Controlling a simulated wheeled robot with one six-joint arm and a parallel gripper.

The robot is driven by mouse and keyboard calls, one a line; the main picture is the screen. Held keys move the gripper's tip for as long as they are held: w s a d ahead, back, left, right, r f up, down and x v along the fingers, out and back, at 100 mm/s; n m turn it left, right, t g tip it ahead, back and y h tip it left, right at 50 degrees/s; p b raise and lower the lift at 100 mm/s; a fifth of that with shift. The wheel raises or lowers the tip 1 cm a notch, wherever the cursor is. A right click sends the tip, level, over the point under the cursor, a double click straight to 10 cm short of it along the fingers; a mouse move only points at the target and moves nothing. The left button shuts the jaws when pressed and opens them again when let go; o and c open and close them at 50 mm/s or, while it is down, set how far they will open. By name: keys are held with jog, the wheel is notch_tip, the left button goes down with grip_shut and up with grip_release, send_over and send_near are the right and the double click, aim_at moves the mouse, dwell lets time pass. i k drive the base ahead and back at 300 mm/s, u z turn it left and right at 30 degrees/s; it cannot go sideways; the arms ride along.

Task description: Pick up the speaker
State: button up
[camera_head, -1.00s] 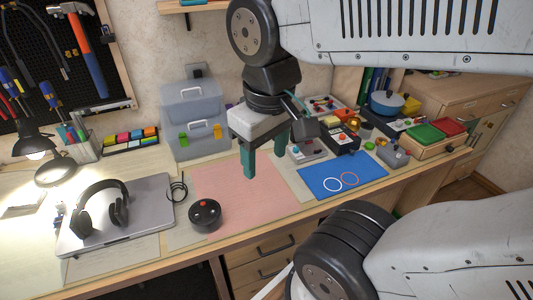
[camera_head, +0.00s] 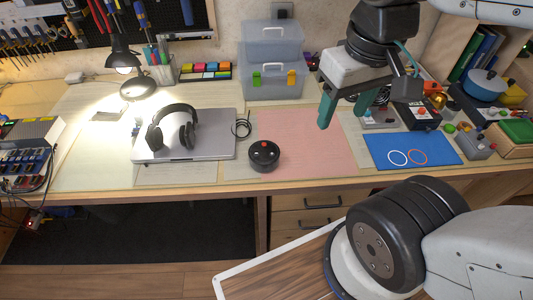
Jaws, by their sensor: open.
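A round black device (camera_head: 264,156) with a red spot on top, which looks like the speaker, stands upright on the desk. It is at the left edge of the pink mat (camera_head: 300,143), right of the laptop. My gripper (camera_head: 342,113) points down above the right part of the pink mat, with its teal fingers apart and nothing between them. It is to the right of the black device and higher than it. Nothing covers the device.
Headphones (camera_head: 172,128) lie on a closed laptop (camera_head: 207,149) left of the device. Stacked clear boxes (camera_head: 272,70) stand at the back. A blue mat (camera_head: 412,149) and several small gadgets crowd the right.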

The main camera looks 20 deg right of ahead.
aim_at(264, 162)
jog(key=z, duration=0.5)
jog(key=k, duration=0.65)
jog(key=z, duration=0.6)
